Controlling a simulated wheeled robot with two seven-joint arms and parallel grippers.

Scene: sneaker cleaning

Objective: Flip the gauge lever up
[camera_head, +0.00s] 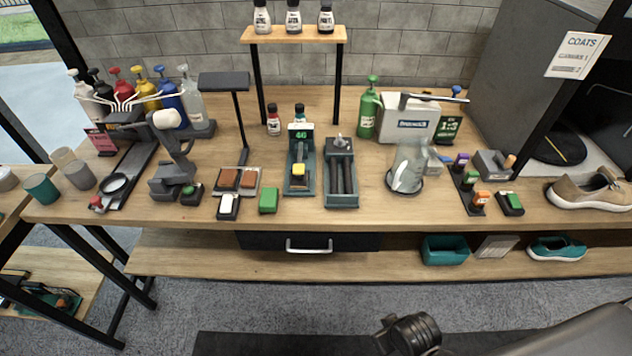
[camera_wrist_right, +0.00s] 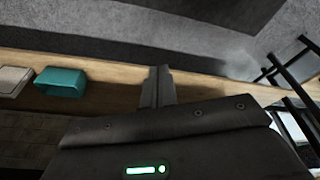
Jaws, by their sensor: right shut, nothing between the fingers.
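A dark teal gauge device (camera_head: 301,153) with a lit green readout (camera_head: 300,134) stands at the middle of the workbench, with a yellow block (camera_head: 299,171) on its bed. Beside it on the right is a similar dark fixture (camera_head: 340,185) with two dark bars and a small grey knob (camera_head: 340,141) at its back. I cannot tell which part is the gauge lever, or its position. My right gripper (camera_wrist_right: 157,86) is shut and empty in the right wrist view, with the lower shelf behind it. It is away from the gauge. My left gripper is not in view.
The workbench (camera_head: 390,212) has clear strips along its front. A green block (camera_head: 268,201) and a glass jar (camera_head: 406,165) stand near the devices. Below are a drawer handle (camera_head: 309,247) and a shelf with a teal bin (camera_head: 445,250), also in the wrist view (camera_wrist_right: 61,82).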

